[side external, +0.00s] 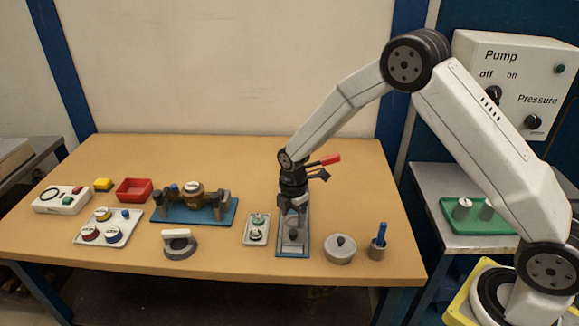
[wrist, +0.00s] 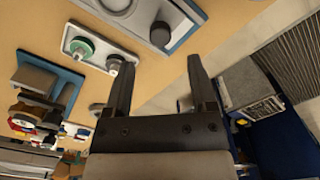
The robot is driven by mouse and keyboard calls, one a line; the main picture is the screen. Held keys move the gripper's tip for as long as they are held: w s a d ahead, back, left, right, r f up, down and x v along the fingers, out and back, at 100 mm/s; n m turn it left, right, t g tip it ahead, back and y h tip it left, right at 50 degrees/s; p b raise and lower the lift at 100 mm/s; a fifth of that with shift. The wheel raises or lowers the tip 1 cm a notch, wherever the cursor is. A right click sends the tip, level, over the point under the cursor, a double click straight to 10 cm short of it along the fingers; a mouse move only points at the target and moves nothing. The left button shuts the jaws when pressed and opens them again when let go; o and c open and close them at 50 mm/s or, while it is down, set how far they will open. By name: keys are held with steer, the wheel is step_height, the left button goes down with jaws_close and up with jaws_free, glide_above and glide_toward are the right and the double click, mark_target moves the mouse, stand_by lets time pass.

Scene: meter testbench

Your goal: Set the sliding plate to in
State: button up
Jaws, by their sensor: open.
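The sliding plate (side external: 293,247) lies on a narrow blue-edged base near the front of the bench. A dark knob (side external: 293,234) stands up from it. My gripper (side external: 293,207) points down over the rear part of this base and hides some of it. In the wrist view, my gripper (wrist: 158,70) shows two dark fingers spread apart with nothing between them. A dark round knob (wrist: 160,33) on a light plate lies beyond the fingertips. The gap between the fingers and the knob is hard to judge.
A small panel with a green knob (side external: 257,229) sits close on the left. A lidded metal pot (side external: 340,249) and a holder with a blue handle (side external: 378,245) stand on the right. A red-handled lever (side external: 325,161) is behind. A blue-based fixture (side external: 194,205) is farther left.

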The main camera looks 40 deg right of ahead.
mark_target(292, 231)
steer(key=shift+f, duration=2.8)
jaws_close()
